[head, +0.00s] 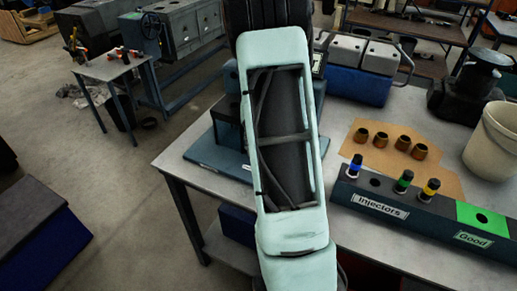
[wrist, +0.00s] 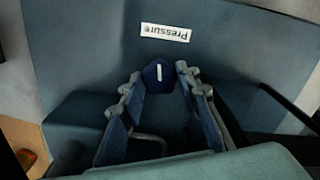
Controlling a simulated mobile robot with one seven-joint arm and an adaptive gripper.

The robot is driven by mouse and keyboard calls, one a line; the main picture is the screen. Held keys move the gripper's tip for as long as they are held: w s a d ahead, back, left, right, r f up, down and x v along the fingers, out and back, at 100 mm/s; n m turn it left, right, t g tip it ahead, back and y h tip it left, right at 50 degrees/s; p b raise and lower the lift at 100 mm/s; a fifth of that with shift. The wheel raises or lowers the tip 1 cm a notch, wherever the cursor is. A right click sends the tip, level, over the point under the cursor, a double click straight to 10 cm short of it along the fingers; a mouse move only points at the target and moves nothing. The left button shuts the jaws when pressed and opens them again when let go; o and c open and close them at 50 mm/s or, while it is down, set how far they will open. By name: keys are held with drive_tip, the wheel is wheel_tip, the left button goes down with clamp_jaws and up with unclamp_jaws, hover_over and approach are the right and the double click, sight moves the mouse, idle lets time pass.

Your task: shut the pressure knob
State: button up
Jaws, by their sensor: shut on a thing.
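The pressure knob (wrist: 159,82) is a small dark blue knob with a short white mark, in the upper middle of the wrist view. The mark runs upright in the picture. The knob sits on a blue-grey panel (wrist: 90,50), below a white "Pressure" label (wrist: 166,33) that reads upside down. My gripper (wrist: 158,72) is shut on the knob, with one fingertip at each side. In the head view my pale green arm covers the gripper and the knob. Part of a dark teal unit (head: 227,128) shows left of the arm on the table.
The grey table (head: 334,165) holds a black injector rack (head: 420,218) with several injectors and a green "Good" section. Several brown cups (head: 381,139) stand on cardboard behind it. A white bucket (head: 492,140) and a blue box (head: 358,82) are at the right and back.

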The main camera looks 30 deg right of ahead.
drive_tip(key=shift+m, duration=1.2)
drive_tip(key=o, duration=1.1)
drive_tip(key=shift+o, duration=0.2)
wheel_tip(320, 180, up, 12)
drive_tip(key=shift+r, duration=0.1)
